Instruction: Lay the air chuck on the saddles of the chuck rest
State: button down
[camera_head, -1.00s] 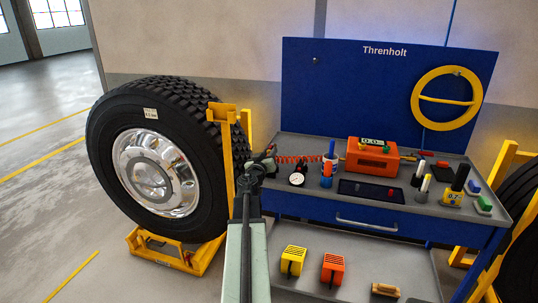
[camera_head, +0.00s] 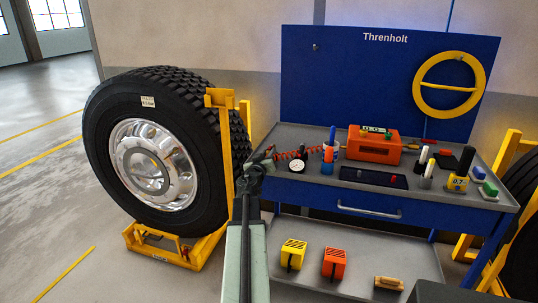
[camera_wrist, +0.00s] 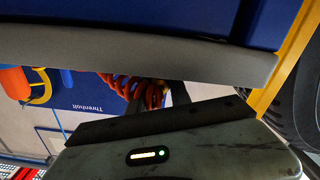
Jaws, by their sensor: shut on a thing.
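My gripper (camera_head: 258,166) is at the left end of the workbench (camera_head: 350,209), at the end of my raised arm. A red coiled hose (camera_head: 291,154) runs from the gripper towards the orange box-shaped unit (camera_head: 373,146). The hose (camera_wrist: 153,94) also shows in the wrist view, beyond the dark fingers of my gripper (camera_wrist: 158,97). The gripper is shut on the air chuck at the hose's end; the chuck is mostly hidden, its outline not clear. I cannot make out the chuck rest or its saddles for certain.
A large wheel (camera_head: 103,160) stands in a yellow stand (camera_head: 227,150) left of my arm. The bench holds a round gauge (camera_head: 297,166), a mug, a dark tray (camera_head: 374,177), bottles and markers. A yellow block (camera_head: 293,254) and an orange block (camera_head: 334,264) sit on the lower shelf.

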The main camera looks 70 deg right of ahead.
jog(key=c, duration=1.1)
grip_release()
jog(key=shift+s+a+f, duration=0.25)
jog(key=shift+a+f, duration=0.1)
jog(key=shift+f, duration=0.1)
jog(key=shift+a+f, duration=0.1)
jog(key=shift+a, duration=0.2)
jog(key=a, duration=0.4)
jog(key=a+r, duration=0.1)
jog(key=a, duration=0.1)
jog(key=shift+a+p, duration=0.35)
jog(key=shift+d, duration=0.1)
